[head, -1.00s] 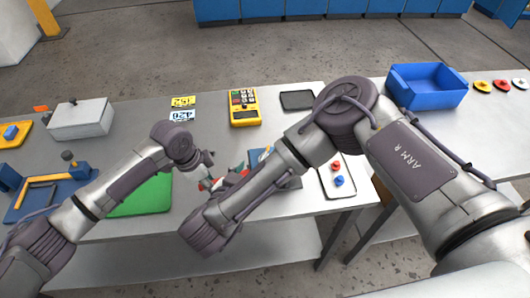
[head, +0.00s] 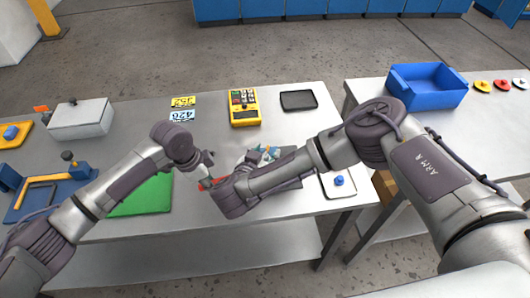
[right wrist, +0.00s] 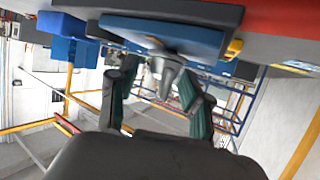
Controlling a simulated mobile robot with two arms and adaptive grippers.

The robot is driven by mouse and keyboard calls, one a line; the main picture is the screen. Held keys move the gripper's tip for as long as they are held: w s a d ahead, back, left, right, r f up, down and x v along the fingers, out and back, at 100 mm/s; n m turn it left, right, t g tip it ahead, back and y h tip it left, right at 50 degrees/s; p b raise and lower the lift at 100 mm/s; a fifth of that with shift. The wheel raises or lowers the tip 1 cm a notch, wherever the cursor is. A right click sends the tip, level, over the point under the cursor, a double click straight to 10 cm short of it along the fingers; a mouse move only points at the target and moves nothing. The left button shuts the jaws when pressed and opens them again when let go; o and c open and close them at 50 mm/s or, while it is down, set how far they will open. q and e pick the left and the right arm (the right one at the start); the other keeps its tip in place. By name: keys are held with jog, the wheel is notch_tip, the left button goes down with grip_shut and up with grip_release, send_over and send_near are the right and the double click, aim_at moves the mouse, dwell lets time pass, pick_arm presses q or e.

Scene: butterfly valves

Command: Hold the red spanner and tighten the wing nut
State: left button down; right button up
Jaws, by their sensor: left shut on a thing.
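The red spanner (head: 212,184) shows as a short red strip in the head view, left of my right wrist. My left gripper (head: 207,168) is shut on it; the contact itself is small and partly hidden. My right gripper (right wrist: 158,95) has its teal-padded fingers apart in the right wrist view. A grey flared piece (right wrist: 166,70), possibly the wing nut or its stem, stands between them, below a blue plate (right wrist: 165,35) in that picture. I cannot tell whether the fingers touch it. My right forearm hides much of this spot in the head view.
A tray (head: 350,193) with a blue knob (head: 339,181) lies partly behind my right arm. A green mat (head: 145,196), yellow meter (head: 244,107) and black tray (head: 298,100) lie on the table. A blue bin (head: 428,86) stands at the right.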

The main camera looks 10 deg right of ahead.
grip_shut()
jog(key=shift+m+g+h, duration=1.2)
jog(key=shift+m+h, duration=0.2)
jog(key=shift+m, duration=0.2)
jog(key=shift+o, duration=0.7)
grip_release()
jog(key=v, duration=1.2)
